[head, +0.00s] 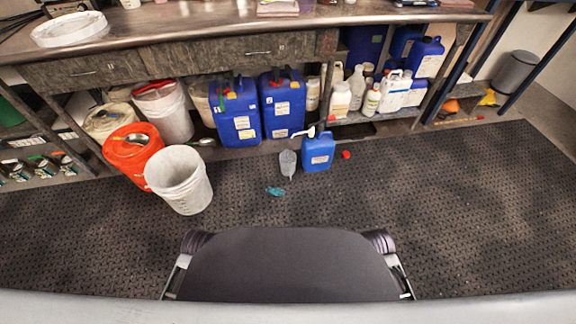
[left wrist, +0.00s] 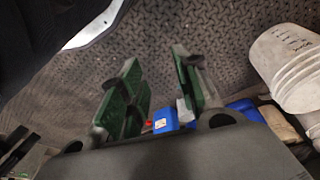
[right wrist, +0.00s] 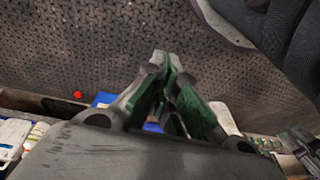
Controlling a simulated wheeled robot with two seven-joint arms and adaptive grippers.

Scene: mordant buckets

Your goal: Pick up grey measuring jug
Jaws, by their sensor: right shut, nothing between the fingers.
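The grey measuring jug (head: 287,163) stands on the dark floor mat in the head view, just left of a small blue canister (head: 318,153) with a white spout. In the left wrist view, a pale shape beside the blue canister (left wrist: 165,121) may be the jug, partly hidden by a finger. My left gripper (left wrist: 156,55) is open with nothing between its fingers. My right gripper (right wrist: 164,58) is shut and empty, its green-padded fingers meeting at the tips. Neither gripper shows in the head view, and both are apart from the jug.
A white bucket (head: 180,182) and an orange bucket (head: 130,154) stand left of the jug. Large blue jerrycans (head: 236,112) stand behind it under the workbench (head: 200,37). A teal scrap (head: 275,191) and a red cap (head: 346,155) lie nearby. The mat (head: 470,220) is clear to the right.

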